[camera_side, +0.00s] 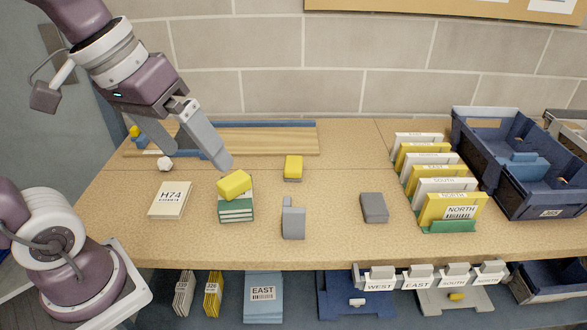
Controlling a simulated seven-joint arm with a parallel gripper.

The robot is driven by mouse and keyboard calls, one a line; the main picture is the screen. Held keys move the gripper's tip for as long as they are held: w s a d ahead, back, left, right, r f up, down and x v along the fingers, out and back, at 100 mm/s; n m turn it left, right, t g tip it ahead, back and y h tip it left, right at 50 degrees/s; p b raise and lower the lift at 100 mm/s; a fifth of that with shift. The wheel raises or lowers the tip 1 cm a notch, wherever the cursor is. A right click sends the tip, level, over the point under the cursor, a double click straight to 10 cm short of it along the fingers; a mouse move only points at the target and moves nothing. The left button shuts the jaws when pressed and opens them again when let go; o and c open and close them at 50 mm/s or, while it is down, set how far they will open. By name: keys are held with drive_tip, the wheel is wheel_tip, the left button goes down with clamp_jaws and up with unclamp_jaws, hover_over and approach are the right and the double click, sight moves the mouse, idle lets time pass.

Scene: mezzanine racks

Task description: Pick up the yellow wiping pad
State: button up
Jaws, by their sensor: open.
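A yellow pad (234,185) lies, slightly tilted, on top of a small green and white stack (237,209) on the table. A second yellow block (293,164) with a greyish lower edge rests on the table further back and to the right. I cannot tell for sure which of the two is the wiping pad. My gripper (200,160) is open and empty, pointing down above the left part of the table. Its nearer finger is just above and behind the pad on the stack, seemingly apart from it. The other finger is further left, near a small white ball (165,163).
A card marked H74 (171,200) lies left of the stack. A grey upright piece (293,220) and a grey block (374,208) stand to the right. A wooden board (270,140) lies behind. Labelled cards (455,211) and a blue bin (477,158) fill the right side.

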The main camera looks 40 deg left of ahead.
drive_tip(key=w+n+g+h, duration=0.15)
drive_tip(key=w+n, duration=0.35)
drive_tip(key=w, duration=0.7)
drive_tip(key=n+t+h, duration=0.3)
drive_tip(key=n+h, duration=0.4)
drive_tip(key=n, duration=0.6)
hover_over(290, 163)
drive_tip(key=s+d, duration=0.2)
drive_tip(key=s, duration=0.2)
wheel_tip(290, 163, down, 21)
drive_tip(key=a+f+n+t, duration=0.1)
drive_tip(key=a+f, duration=0.1)
drive_tip(key=f, duration=0.1)
drive_tip(key=a+f+n+t, duration=0.1)
drive_tip(key=a+f+n, duration=0.1)
drive_tip(key=f, duration=0.1)
drive_tip(key=w+a+f+n+t, duration=0.1)
drive_tip(key=a+f+n, duration=0.1)
drive_tip(key=f, duration=0.1)
drive_tip(key=shift+a+f+h, duration=0.2)
drive_tip(key=shift+f+h, duration=0.15)
drive_tip(key=shift+f, duration=0.05)
drive_tip(key=shift+w+f+n, duration=0.1)
drive_tip(key=shift+f+n, duration=0.2)
drive_tip(key=shift+f, duration=0.1)
drive_tip(key=x, duration=0.6)
drive_tip(key=shift+d+f, duration=0.15)
drive_tip(key=shift+d, duration=0.3)
drive_tip(key=shift+c, duration=0.4)
